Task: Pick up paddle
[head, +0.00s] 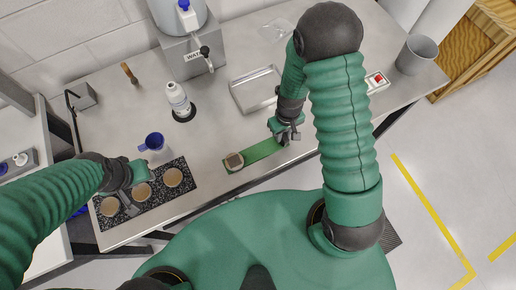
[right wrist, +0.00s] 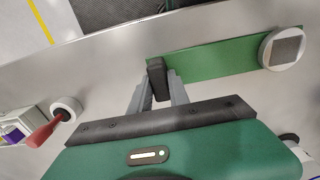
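A flat green strip (head: 262,150), which I take to be the paddle, lies on the metal table. A round disc (head: 234,160) with a square patch sits on its left end. In the right wrist view the green strip (right wrist: 220,58) runs to the right, with the disc (right wrist: 284,48) at its end. My right gripper (head: 286,136) is at the strip's other end. In the wrist view a small black block (right wrist: 157,78) shows between its grey fingertips; whether they grip it is unclear.
The black speckled tray (head: 190,185) holds several tan discs. A grey bin (head: 416,54) is at right.

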